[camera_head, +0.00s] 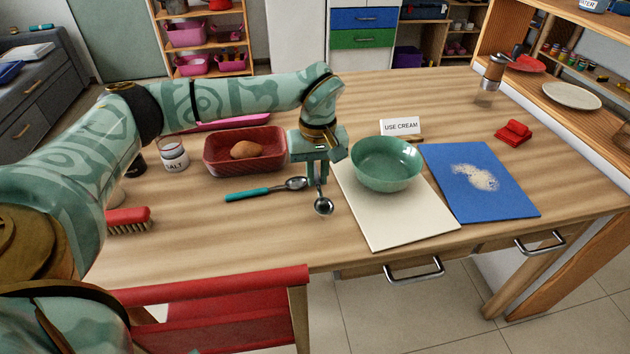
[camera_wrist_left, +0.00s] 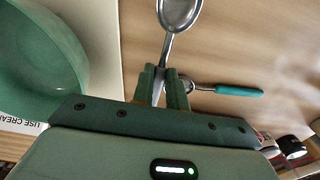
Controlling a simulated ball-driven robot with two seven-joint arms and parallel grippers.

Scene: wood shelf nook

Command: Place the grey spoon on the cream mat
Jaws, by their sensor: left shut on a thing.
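My left gripper (camera_head: 318,182) is shut on the grey spoon (camera_head: 323,207), whose bowl hangs below the fingers. In the left wrist view the gripper (camera_wrist_left: 163,88) holds the handle, with the spoon's bowl (camera_wrist_left: 180,12) beyond the fingertips. The cream mat (camera_head: 415,226) lies just right of the gripper in the head view. The held spoon appears over the wood left of the mat's edge; its exact height is unclear. A strip of the mat (camera_wrist_left: 106,65) shows in the wrist view. My right gripper is not in view.
A green bowl (camera_head: 386,164) stands on the mat's far part; its near part is bare. A teal-handled spoon (camera_head: 262,190) lies left of the gripper. A red bin (camera_head: 215,150) holds a brown item. A "USE CREAM" sign (camera_head: 400,126) and a blue mat (camera_head: 512,192) with pale powder are nearby.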

